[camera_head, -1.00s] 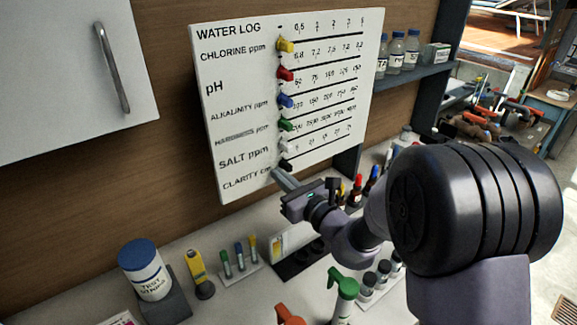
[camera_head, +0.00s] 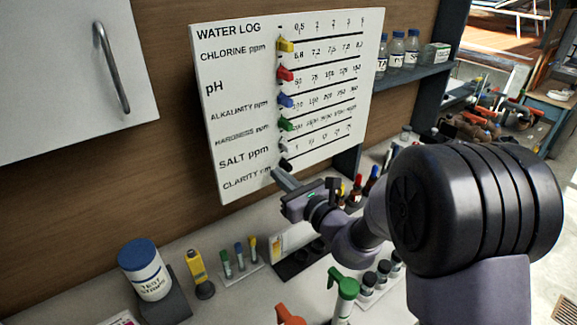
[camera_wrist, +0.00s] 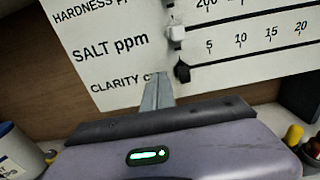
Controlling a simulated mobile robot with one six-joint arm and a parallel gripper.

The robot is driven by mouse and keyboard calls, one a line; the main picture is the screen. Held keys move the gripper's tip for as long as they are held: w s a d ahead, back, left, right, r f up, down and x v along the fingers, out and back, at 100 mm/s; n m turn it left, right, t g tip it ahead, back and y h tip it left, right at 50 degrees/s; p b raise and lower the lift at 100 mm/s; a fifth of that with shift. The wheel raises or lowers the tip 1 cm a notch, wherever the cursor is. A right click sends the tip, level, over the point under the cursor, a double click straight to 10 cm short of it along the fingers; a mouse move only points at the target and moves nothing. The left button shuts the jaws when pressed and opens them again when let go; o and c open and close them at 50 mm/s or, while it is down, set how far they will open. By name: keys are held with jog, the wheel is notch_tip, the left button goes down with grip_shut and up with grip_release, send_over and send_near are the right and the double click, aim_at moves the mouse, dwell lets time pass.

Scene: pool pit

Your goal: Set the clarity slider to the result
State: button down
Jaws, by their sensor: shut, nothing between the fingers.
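The water log board (camera_head: 240,100) hangs on the wooden wall with rows of printed scales and sliders. The clarity slider is a black knob (camera_wrist: 182,71) at the left end of the bottom track in the wrist view; in the head view the black knob (camera_head: 285,164) shows just above my fingertips. My gripper (camera_head: 279,174) is shut and empty at the board's lower edge. In the wrist view its fingers (camera_wrist: 158,82) cover the end of the "CLARITY" label, just left of the black knob. I cannot tell whether they touch it.
Yellow, red, blue and green sliders sit at the left ends of their tracks, with a white slider (camera_wrist: 176,32) above the black one. Below are a test strip tub (camera_head: 145,268), a yellow meter (camera_head: 199,272), small vials and a green-topped spray bottle (camera_head: 343,290).

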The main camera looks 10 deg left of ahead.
dwell(0.3)
jog(key=shift+w+d+p, duration=0.3)
jog(key=shift+w+d, duration=1.5)
jog(key=shift+w, duration=0.25)
jog(key=shift+w+d+p, duration=0.25)
jog(key=shift+w+d, duration=1.55)
jog(key=shift+w, duration=0.2)
jog(key=shift+s+a, duration=0.55)
jog(key=shift+s, duration=0.05)
jog(key=b+v, duration=0.2)
jog(key=v, duration=0.5)
